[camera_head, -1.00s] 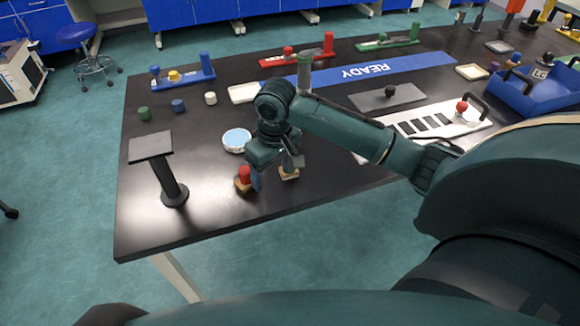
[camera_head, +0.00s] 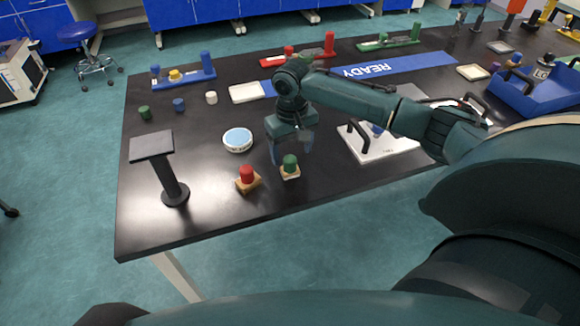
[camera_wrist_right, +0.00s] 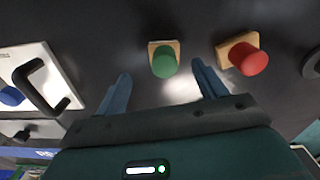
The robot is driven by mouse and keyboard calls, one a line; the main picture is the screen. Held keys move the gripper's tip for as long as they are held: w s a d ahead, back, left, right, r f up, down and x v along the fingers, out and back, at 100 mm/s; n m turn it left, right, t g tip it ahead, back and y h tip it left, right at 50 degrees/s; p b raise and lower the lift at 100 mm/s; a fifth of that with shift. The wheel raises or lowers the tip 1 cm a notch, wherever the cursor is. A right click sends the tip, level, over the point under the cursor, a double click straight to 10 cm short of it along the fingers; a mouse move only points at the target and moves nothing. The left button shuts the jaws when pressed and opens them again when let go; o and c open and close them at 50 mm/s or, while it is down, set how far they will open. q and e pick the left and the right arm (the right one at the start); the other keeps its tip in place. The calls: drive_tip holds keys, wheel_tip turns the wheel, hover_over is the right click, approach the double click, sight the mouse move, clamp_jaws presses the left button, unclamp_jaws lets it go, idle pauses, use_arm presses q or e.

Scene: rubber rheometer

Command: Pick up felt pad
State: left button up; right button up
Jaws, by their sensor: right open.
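Two small square tan pads stand side by side near the table's front edge. One carries a red knob (camera_head: 246,173) and the other a green knob (camera_head: 290,161); I cannot tell for sure which is the felt pad. My right gripper (camera_head: 289,155) points down, open and empty, just behind the green-knobbed pad. In the right wrist view the green knob (camera_wrist_right: 164,63) shows ahead between the spread fingers (camera_wrist_right: 161,74), and the red knob (camera_wrist_right: 254,62) lies to the right, outside them. My left gripper is not in view.
A black stand with a flat top (camera_head: 152,146) rises at the front left. A round blue-and-white dish (camera_head: 237,139) lies behind the pads. A white panel with a black handle (camera_head: 358,132) lies to the right. The table between stand and pads is clear.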

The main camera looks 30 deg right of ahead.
sight(290, 158)
drive_tip(key=f, duration=0.5)
drive_tip(key=shift+a, duration=0.35)
drive_tip(key=shift+c, duration=0.4)
drive_tip(key=c, duration=1)
wheel_tip(290, 158, up, 10)
drive_tip(key=shift+r, duration=0.1)
drive_tip(key=o, duration=0.5)
drive_tip(key=shift+c, duration=0.2)
drive_tip(key=c, duration=0.5)
